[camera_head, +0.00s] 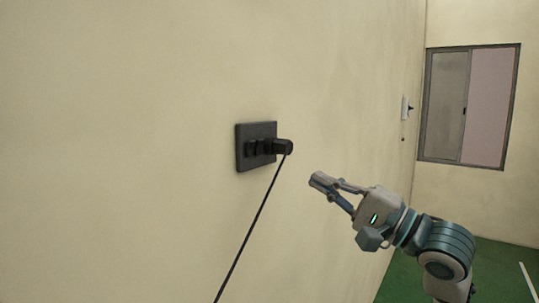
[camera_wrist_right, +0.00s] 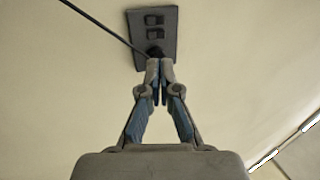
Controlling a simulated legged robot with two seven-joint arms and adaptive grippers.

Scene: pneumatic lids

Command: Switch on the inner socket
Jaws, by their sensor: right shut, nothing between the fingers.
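A dark socket plate (camera_head: 243,160) is fixed to the wall in the middle of the head view, with small raised dark switches (camera_head: 257,147) on it. A black plug (camera_head: 283,146) sits at its right side, with a black cord running down to the lower left. My right gripper (camera_head: 315,181) is to the right of and a little below the plug, apart from it, its fingers shut and empty. In the right wrist view the plate (camera_wrist_right: 169,20) lies beyond the shut fingertips, which partly hide the plug. Two switches (camera_wrist_right: 154,26) show there. My left gripper is not in view.
The cord (camera_head: 250,222) hangs below the plate. A small white fixture (camera_head: 406,108) is on the same wall farther right. A window (camera_head: 468,105) is in the far wall above a green floor (camera_head: 400,288). The wall around the plate is bare.

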